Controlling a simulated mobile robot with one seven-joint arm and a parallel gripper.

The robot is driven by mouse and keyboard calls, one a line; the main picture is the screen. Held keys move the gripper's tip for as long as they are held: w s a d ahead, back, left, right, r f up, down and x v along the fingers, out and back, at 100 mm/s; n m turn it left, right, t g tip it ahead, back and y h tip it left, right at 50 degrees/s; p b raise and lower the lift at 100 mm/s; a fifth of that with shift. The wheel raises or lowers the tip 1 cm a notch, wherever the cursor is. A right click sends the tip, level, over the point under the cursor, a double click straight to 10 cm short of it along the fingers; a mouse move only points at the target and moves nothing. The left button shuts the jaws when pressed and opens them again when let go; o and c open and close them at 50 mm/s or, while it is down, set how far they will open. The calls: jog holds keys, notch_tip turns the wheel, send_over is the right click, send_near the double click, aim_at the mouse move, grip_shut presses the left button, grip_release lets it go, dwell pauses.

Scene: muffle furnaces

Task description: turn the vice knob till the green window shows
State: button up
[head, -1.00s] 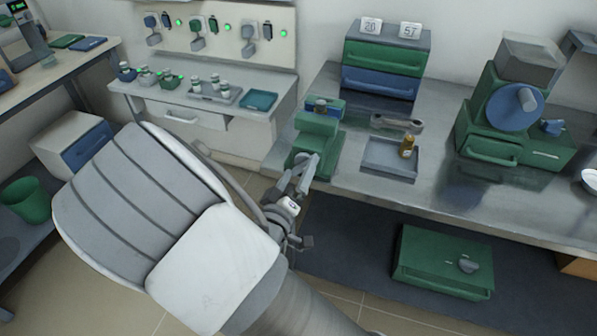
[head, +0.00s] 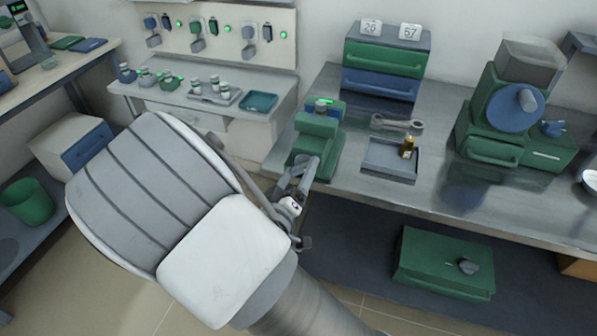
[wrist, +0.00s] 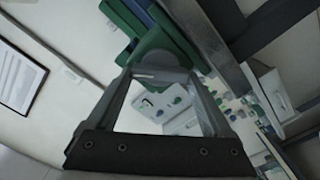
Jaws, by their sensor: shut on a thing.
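The green vice (head: 316,148) stands at the left front corner of the steel bench, and its green body also shows beyond the fingertips in the wrist view (wrist: 160,38). A small bright green window (head: 323,102) shows on top of the vice, near its blue part. The grey knob (head: 309,163) is on the vice's front side, partly covered by my gripper. My gripper (head: 300,178) is shut on the knob, with its fingers converging there in the wrist view (wrist: 158,74). The exact finger contact is hard to make out.
A grey tray (head: 378,174) with a small brass-coloured cylinder (head: 408,148) and a wrench (head: 397,122) lie right of the vice. A drawer unit (head: 384,66) stands behind. A green box (head: 444,262) sits below the bench. A side table (head: 262,111) is to the left.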

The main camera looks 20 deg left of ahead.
jog(key=shift+m, duration=0.6)
jog(key=o, duration=1.1)
jog(key=shift+o, duration=0.2)
jog(key=shift+s, duration=0.1)
jog(key=s+a+p, duration=0.1)
jog(key=s+p, duration=0.1)
jog(key=s, duration=1.5)
jog(key=shift+a, duration=0.15)
